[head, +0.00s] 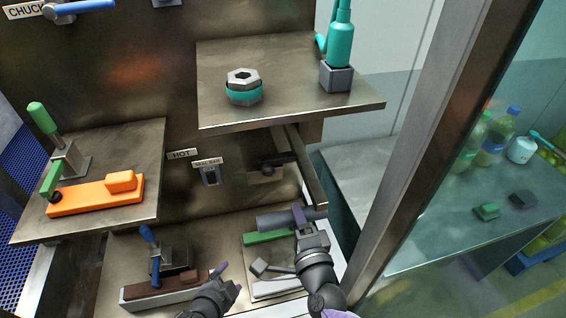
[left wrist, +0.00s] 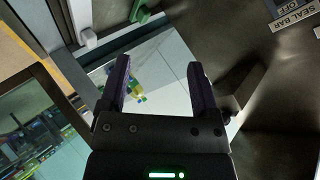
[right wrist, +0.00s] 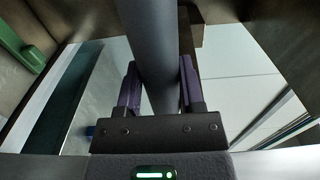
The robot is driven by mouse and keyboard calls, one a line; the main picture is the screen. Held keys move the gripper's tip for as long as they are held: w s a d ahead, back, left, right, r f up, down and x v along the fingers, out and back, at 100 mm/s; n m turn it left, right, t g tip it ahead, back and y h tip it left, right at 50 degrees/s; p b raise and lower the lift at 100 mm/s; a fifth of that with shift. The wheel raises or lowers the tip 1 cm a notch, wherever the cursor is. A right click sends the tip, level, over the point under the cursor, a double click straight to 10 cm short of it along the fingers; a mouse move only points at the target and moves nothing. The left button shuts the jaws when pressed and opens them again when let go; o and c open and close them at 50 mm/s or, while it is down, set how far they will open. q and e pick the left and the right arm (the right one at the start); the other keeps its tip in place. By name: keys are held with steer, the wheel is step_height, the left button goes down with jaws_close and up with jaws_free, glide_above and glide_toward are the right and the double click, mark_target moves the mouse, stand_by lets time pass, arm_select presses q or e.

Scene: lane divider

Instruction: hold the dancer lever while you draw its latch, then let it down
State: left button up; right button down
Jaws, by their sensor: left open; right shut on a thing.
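The dancer lever (head: 307,172) is a dark bar hanging down below the right end of the upper shelf, with a grey roller (head: 275,220) at its lower end. My right gripper (head: 312,216) is shut around this roller. In the right wrist view the roller (right wrist: 151,45) runs between the two fingers. A dark round knob (head: 268,167) on a short rod sits left of the lever on the back panel; it looks like the latch. My left gripper (head: 228,280) is open and empty, low and left of the knob. In the left wrist view its fingers (left wrist: 160,85) have nothing between them.
The upper shelf (head: 360,100) overhangs the lever and carries a hex nut and a green bottle. Toggle clamps stand on the left shelf (head: 140,210) and below. A green bar (head: 268,237) lies under the roller. A frame post (head: 440,110) and glass panel close off the right.

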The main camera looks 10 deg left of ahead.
arm_select(q)
steer(key=w+d+r+m+t+h, duration=0.25)
steer(key=w+r+m, duration=0.35)
steer(key=r, duration=0.4)
arm_select(e)
steer(key=shift+r, duration=0.15)
arm_select(q)
steer(key=m+t+h, duration=0.1)
steer(key=m+h, duration=0.1)
steer(key=m, duration=0.4)
glide_toward(265, 174)
steer(key=x, duration=0.2)
steer(key=shift+t, duration=0.25)
steer(key=x, duration=0.7)
steer(key=shift+w+d+f, duration=0.15)
steer(key=shift+w+f, duration=0.1)
steer(key=shift+w, duration=0.05)
arm_select(e)
steer(key=shift+w, duration=0.1)
arm_select(q)
jaws_close()
steer(key=shift+s+a, duration=0.25)
steer(key=shift+a, duration=0.45)
steer(key=shift+s+a, duration=0.25)
steer(key=shift+a, duration=0.4)
steer(key=shift+s+a, duration=0.3)
steer(key=shift+a, duration=0.4)
steer(key=shift+o, duration=0.4)
jaws_free()
